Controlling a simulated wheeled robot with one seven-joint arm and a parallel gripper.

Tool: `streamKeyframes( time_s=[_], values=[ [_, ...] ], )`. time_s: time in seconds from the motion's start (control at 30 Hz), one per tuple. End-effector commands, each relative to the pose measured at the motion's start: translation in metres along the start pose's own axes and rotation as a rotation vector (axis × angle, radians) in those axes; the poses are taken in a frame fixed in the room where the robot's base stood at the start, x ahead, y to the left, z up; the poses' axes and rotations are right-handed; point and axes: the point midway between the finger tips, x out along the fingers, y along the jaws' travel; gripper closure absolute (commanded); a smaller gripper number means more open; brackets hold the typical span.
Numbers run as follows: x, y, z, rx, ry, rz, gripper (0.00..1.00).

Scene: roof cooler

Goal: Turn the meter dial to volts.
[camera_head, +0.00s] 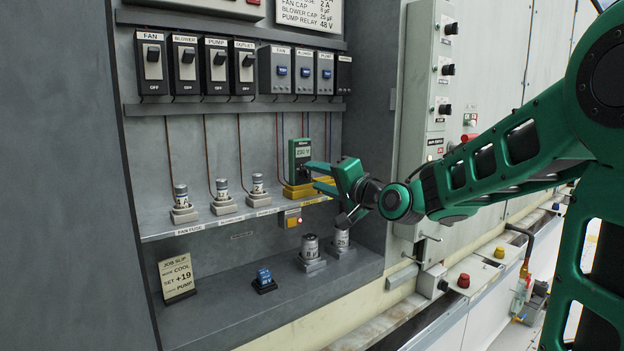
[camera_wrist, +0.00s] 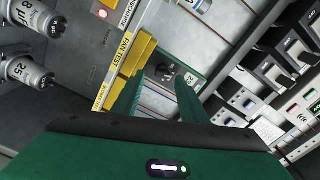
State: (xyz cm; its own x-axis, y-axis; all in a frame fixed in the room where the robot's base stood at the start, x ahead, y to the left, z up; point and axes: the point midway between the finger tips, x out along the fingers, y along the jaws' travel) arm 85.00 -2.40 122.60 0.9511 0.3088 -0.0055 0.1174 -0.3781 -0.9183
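The meter (camera_head: 300,152) is a green box with a lit display, standing in a yellow holder (camera_head: 296,192) on the grey shelf. My gripper (camera_head: 312,175) reaches it from the right, with its fingertips close to the meter's lower front. In the wrist view the dark dial (camera_wrist: 166,72) shows on the meter face (camera_wrist: 194,82). My gripper (camera_wrist: 162,80) is open there, its two green fingers apart with the dial seen between their tips. I cannot tell whether they touch it. The dial's setting is too small to read.
Fuses (camera_head: 221,187) stand on the shelf left of the meter. Two grey capacitors (camera_head: 310,246) stand below my gripper. A job slip (camera_head: 177,277) and a small blue part (camera_head: 264,279) are on the lower ledge. Switches (camera_head: 151,62) line the panel above.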

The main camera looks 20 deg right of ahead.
Motion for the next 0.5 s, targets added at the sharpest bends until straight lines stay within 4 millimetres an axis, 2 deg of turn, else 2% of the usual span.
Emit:
streamKeyframes(
  time_s=[0.1,0.3,0.5],
  values=[
    [-0.024,-0.001,-0.001,0.000,0.004,-0.002,0.61],
    [-0.059,-0.001,-0.001,0.000,0.004,-0.004,0.61],
    [-0.080,-0.001,-0.001,-0.001,0.003,-0.004,0.61]
  ],
)
